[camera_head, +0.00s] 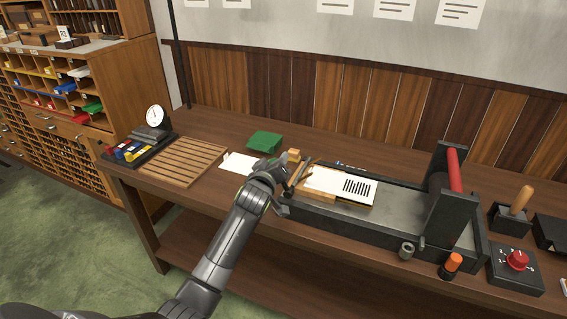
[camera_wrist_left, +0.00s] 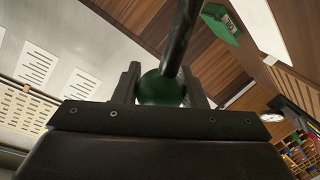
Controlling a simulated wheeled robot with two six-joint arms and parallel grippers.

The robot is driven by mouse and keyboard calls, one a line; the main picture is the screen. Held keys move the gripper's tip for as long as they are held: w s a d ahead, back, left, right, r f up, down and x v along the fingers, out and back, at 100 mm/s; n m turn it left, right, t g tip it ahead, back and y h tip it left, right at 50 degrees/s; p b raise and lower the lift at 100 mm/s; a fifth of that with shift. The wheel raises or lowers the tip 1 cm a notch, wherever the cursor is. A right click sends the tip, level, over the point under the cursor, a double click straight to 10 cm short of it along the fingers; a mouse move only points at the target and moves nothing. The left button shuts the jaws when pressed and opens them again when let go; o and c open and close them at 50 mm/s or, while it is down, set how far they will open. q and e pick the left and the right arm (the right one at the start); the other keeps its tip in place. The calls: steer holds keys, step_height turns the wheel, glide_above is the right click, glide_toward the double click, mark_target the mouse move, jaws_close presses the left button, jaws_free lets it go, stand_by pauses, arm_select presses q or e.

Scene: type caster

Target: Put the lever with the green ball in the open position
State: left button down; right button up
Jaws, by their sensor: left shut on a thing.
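My left gripper (camera_head: 272,180) is at the left end of the press bed, beside the wooden frame. In the left wrist view, my left gripper (camera_wrist_left: 160,92) is shut on the green ball (camera_wrist_left: 160,88), which sits between its two fingers. The lever's dark rod (camera_wrist_left: 181,35) runs from the ball towards the top of that picture. In the head view the ball is hidden by my gripper, so I cannot tell the lever's exact angle. My right gripper is not in view.
The black press bed (camera_head: 400,215) holds a wooden frame with a white slotted plate (camera_head: 342,186). A red roller (camera_head: 454,170) stands at its right. A green block (camera_head: 264,141), a slatted wooden board (camera_head: 175,160) and a dial gauge (camera_head: 155,117) are to the left on the bench.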

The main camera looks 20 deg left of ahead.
arm_select(q)
steer(key=shift+a+f+n+h, duration=0.3)
steer(key=shift+a+f+n, duration=0.2)
steer(key=shift+a+n, duration=0.4)
steer(key=shift+d, duration=0.1)
steer(key=c, duration=0.9)
jaws_free()
steer(key=shift+s, duration=0.55)
steer(key=s+d+r+b, duration=0.1)
steer(key=s+r, duration=0.1)
steer(key=s, duration=1.4)
steer(key=shift+r+b, duration=0.35)
steer(key=shift+b, duration=0.05)
steer(key=shift+d, duration=0.1)
